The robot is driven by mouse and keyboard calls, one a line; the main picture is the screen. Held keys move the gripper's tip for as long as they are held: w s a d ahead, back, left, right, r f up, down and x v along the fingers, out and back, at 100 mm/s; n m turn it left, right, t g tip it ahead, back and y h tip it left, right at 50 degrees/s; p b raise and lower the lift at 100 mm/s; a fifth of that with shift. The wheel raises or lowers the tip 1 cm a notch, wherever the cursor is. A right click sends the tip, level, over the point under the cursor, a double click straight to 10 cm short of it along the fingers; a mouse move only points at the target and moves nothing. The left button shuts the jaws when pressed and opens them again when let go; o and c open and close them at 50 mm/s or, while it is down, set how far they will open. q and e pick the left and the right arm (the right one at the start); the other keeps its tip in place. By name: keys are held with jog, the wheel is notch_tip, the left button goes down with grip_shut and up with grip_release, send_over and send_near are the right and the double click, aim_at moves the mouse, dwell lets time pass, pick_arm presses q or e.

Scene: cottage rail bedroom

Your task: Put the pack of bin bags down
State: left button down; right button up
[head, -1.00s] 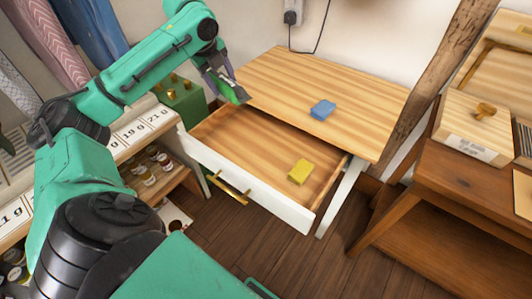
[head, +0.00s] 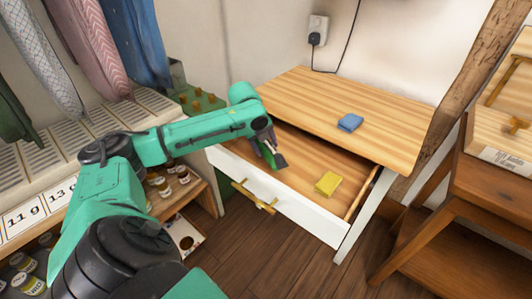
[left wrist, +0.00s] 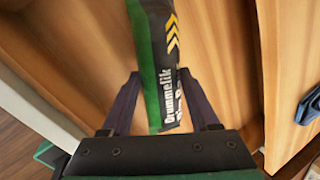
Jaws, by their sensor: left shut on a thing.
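The pack of bin bags (left wrist: 155,55) is green and black with white lettering and yellow chevrons. My left gripper (left wrist: 160,105) is shut on it, with one finger on each side of the pack. In the head view the left gripper (head: 267,141) holds the pack (head: 273,157) over the left part of the open drawer (head: 290,212). I cannot tell whether the pack touches the drawer floor. My right gripper is not in view.
A yellow block (head: 327,183) lies in the drawer towards its right. The drawer floor between pack and yellow block is clear. A wooden side table (head: 480,190) stands at right.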

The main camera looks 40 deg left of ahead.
pick_arm(q)
notch_tip(320, 180, down, 2)
jog(key=shift+f, duration=0.1)
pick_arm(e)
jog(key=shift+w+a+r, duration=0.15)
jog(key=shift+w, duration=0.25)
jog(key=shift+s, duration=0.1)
pick_arm(q)
jog(key=shift+c, duration=0.7)
grip_release()
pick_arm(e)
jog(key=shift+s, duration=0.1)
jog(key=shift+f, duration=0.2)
pick_arm(q)
jog(key=p+v, duration=0.2)
jog(key=v, duration=1)
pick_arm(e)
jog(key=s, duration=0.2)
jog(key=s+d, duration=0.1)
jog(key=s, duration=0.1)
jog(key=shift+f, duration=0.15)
